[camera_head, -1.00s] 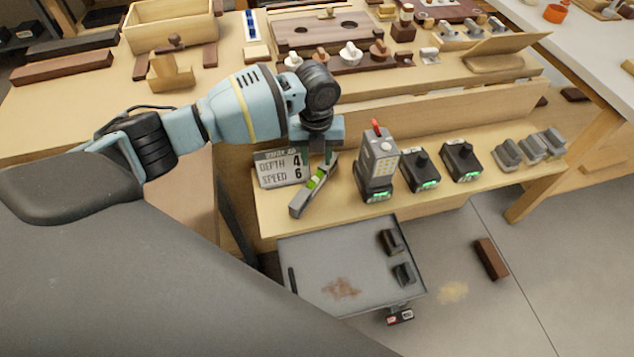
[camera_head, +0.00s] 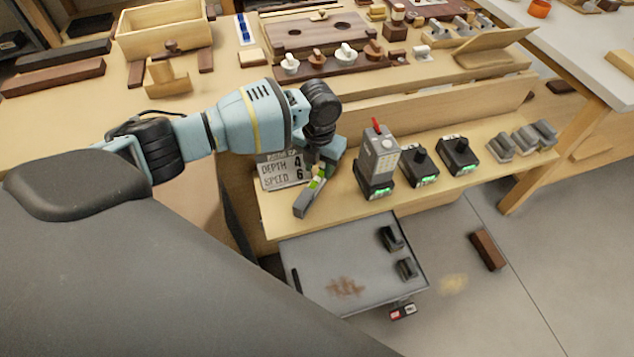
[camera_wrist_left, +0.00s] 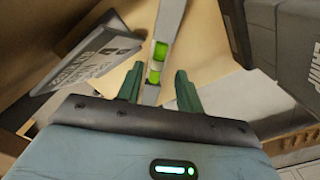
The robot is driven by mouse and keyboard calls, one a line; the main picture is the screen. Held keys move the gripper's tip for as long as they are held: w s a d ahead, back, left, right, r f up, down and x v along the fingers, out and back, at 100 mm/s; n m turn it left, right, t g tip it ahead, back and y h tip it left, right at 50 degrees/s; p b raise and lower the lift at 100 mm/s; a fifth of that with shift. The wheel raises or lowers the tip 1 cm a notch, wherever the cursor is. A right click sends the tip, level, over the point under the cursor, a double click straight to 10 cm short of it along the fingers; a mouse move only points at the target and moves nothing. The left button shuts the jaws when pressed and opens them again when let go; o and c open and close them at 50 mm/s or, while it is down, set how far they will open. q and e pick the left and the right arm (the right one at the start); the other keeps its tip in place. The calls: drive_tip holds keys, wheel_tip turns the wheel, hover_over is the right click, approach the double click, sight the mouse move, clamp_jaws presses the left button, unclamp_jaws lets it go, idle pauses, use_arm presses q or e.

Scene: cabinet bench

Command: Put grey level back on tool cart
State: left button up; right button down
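The grey level (camera_head: 303,206) has bright green vials and lies on the low wooden shelf, beside a sign reading depth 4, speed 6. It also shows in the left wrist view (camera_wrist_left: 169,22), running down between my fingers. My left gripper (camera_head: 321,172) is over the level's far end and partly hides it. In the left wrist view the green fingers of this gripper (camera_wrist_left: 160,88) stand apart, one on each side of the level, with gaps visible. The grey tool cart (camera_head: 330,265) stands below the shelf's front edge, with a brown stain on top. My right gripper is not in view.
The sign (camera_head: 283,172) stands close to the left of the level. A grey lamp-like device (camera_head: 378,160) and black chargers (camera_head: 420,165) stand to its right. Two dark blocks (camera_head: 390,238) sit at the cart's right side; its middle is clear.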

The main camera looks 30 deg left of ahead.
sight(317, 178)
use_arm(q)
drive_tip(key=shift+s+a+f, duration=0.1)
drive_tip(key=shift+f, duration=1.2)
drive_tip(key=shift+s+f, duration=0.1)
drive_tip(key=shift+f, duration=1.2)
drive_tip(key=shift+c, duration=0.3)
clamp_jaws()
